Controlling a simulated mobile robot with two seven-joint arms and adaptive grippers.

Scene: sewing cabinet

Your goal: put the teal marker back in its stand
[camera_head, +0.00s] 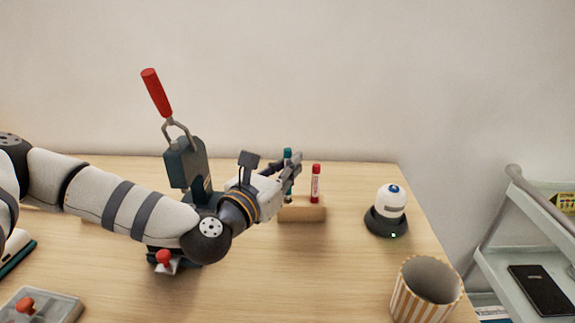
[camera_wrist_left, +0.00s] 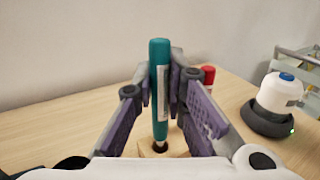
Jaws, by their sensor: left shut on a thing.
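The teal marker (camera_head: 287,154) stands about upright at the wooden stand. My left gripper (camera_head: 293,170) is shut on the teal marker, its fingers on both sides of it. In the left wrist view the teal marker (camera_wrist_left: 159,75) rises between the fingers, and its lower end is at a dark hole in the stand (camera_wrist_left: 178,143). I cannot tell how deep it sits in the hole. The wooden stand (camera_head: 304,214) lies on the table and also holds a red marker (camera_head: 315,186) upright, to the right of the teal one. My right gripper is out of view.
A white and black round device (camera_head: 388,212) stands right of the stand, with a striped cup (camera_head: 425,292) at the front right. A dark press with a red handle (camera_head: 157,93) stands behind my left arm. Table (camera_head: 345,255) between stand and cup is clear.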

